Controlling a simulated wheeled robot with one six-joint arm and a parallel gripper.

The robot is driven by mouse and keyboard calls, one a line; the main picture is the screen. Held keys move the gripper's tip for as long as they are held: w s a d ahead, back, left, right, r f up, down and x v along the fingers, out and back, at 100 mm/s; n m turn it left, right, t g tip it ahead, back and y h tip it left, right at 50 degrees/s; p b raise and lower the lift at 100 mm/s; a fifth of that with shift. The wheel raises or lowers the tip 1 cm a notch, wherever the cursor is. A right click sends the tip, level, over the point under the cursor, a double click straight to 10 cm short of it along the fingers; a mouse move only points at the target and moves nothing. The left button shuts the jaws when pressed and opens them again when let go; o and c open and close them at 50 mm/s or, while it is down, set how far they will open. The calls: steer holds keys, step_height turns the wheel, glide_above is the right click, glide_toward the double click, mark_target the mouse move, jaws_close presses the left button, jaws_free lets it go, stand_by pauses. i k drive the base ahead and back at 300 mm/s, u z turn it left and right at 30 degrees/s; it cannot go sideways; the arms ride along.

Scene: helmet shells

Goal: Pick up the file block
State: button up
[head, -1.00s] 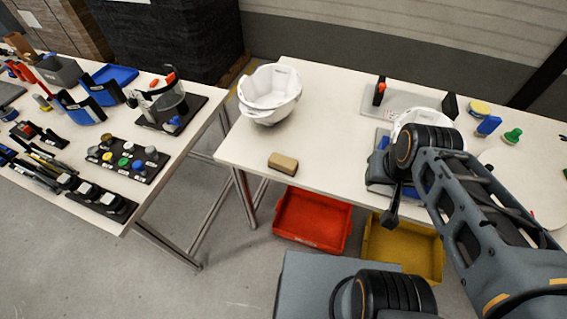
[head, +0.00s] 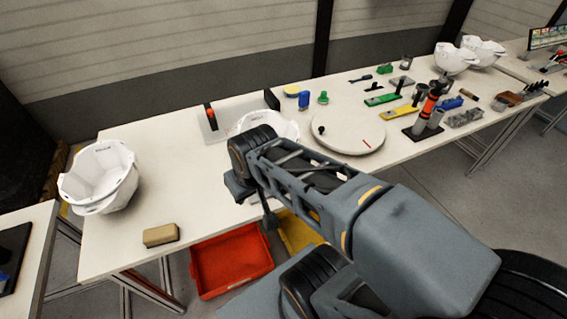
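A tan block with a dark underside (head: 160,235) lies flat near the front left edge of the white table; it looks like the file block, though no label is readable. My gripper (head: 268,216) is to the right of the block, by the table's front edge, and points down. It is clearly apart from the block. My arm hides much of the gripper, and its fingers are too dark and small to tell open from shut.
White helmet shells (head: 98,178) stand at the table's left end. Another white shell (head: 284,126) is partly behind my arm, near a round turntable (head: 347,140). A red bin (head: 231,262) and a yellow bin (head: 297,232) sit below the front edge. The tabletop around the block is clear.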

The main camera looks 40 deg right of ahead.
mark_target(168, 233)
steer(key=u, duration=0.4)
steer(key=k, duration=1.15)
steer(key=u, duration=1.35)
steer(key=i, duration=0.75)
steer(key=z, duration=0.65)
steer(key=i, duration=0.5)
steer(key=z, duration=0.5)
